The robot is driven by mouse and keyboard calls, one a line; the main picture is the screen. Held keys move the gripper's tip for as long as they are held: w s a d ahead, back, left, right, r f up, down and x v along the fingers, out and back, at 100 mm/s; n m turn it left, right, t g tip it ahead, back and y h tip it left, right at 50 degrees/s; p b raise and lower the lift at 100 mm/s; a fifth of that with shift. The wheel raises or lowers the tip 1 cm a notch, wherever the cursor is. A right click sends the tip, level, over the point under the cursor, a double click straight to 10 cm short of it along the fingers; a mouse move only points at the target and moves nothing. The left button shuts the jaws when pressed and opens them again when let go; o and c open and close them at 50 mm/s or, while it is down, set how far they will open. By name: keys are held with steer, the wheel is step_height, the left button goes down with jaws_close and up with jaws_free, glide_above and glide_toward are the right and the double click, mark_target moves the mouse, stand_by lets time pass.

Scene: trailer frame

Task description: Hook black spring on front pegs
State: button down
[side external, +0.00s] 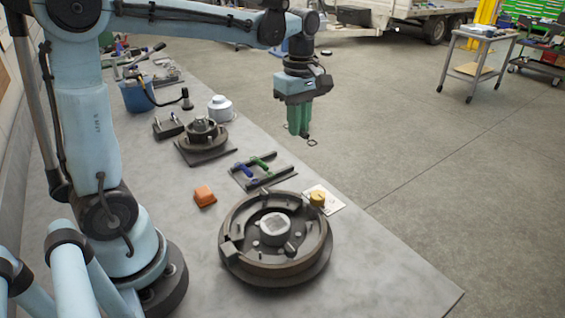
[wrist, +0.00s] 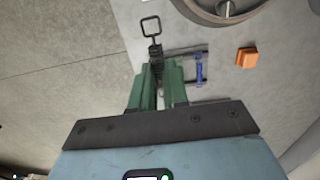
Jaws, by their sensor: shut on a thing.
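My gripper (side external: 300,130) has green fingers and hangs high over the table's right edge, beyond the drum. In the wrist view its fingers (wrist: 158,75) are closed around a black spring (wrist: 155,52). The spring sticks out past the fingertips and ends in a squarish wire loop (wrist: 151,25). The round brake drum assembly (side external: 233,250) lies on the table nearer the camera, well apart from the spring. Small pegs and blocks show inside it, but I cannot tell which are the front pegs.
A dark rack (side external: 282,174) holds a blue part (side external: 242,171) and a green part (side external: 263,160). An orange block (side external: 204,196) and a yellow piece (side external: 317,199) on a white card (side external: 332,205) lie near the drum. A smaller hub (side external: 202,133) stands farther back.

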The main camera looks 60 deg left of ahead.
steer(key=shift+d, duration=0.1)
steer(key=shift+s+d+f, duration=1.2)
steer(key=shift+d+f, duration=0.45)
steer(key=shift+s+d+f, duration=1.25)
steer(key=shift+d+f, duration=0.35)
steer(key=shift+d, duration=0.05)
steer(key=shift+s+d+f, duration=1.2)
steer(key=shift+d+f, duration=0.45)
steer(key=shift+f, duration=0.9)
steer(key=c, duration=1.1)
jaws_free()
steer(key=shift+c, duration=1.4)
